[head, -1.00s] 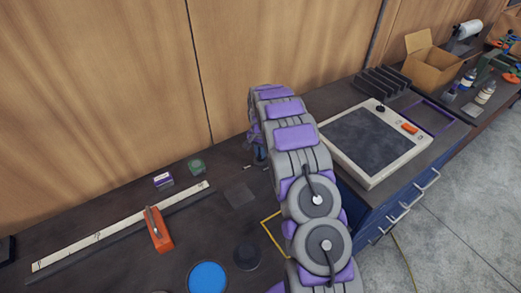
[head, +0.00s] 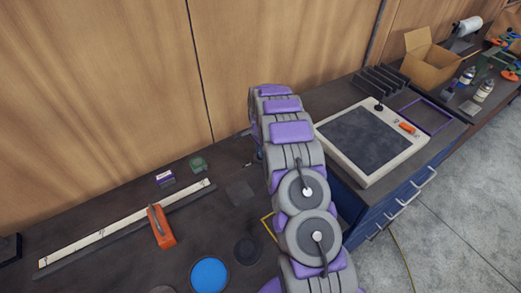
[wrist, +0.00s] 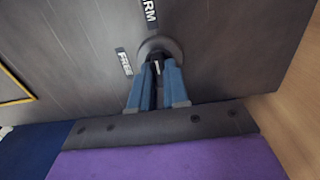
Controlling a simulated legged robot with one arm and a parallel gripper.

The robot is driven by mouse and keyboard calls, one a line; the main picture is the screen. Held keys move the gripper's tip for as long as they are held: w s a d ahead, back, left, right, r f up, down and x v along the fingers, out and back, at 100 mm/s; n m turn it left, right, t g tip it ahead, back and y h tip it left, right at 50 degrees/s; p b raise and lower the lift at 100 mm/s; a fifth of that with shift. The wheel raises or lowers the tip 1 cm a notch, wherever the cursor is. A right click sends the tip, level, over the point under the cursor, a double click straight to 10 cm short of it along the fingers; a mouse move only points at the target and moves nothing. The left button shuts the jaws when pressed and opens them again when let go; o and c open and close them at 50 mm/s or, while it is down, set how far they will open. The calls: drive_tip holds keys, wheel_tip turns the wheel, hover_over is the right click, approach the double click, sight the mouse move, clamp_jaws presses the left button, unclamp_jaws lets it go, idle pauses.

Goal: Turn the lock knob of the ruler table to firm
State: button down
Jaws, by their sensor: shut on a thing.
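In the wrist view, the lock knob is a dark round piece (wrist: 158,43) on a dark surface. My gripper (wrist: 158,66) has its two blue fingers shut on the knob's middle part, where a small white mark shows between them. A white "FREE" label (wrist: 124,62) lies left of the knob. A second label (wrist: 150,13), cut by the top edge, reads "RM" at its visible end. The knob's exact pointing is partly hidden by the fingers. In the head view, my arm hides the knob and most of my gripper.
A long white ruler (head: 130,228) with an orange block (head: 162,230) lies on the dark bench at left. A blue disc (head: 209,275) and small boxes lie nearby. A pale framed board (head: 372,141) and an open carton (head: 428,70) stand right of my arm.

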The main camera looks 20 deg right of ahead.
drive_tip(key=shift+w+r, duration=0.15)
drive_tip(key=shift+w, duration=0.05)
drive_tip(key=c, duration=1.1)
unclamp_jaws()
drive_tip(key=shift+s, duration=0.1)
wheel_tip(320, 180, up, 17)
drive_tip(key=shift+r+p, duration=0.1)
drive_tip(key=shift+p, duration=0.65)
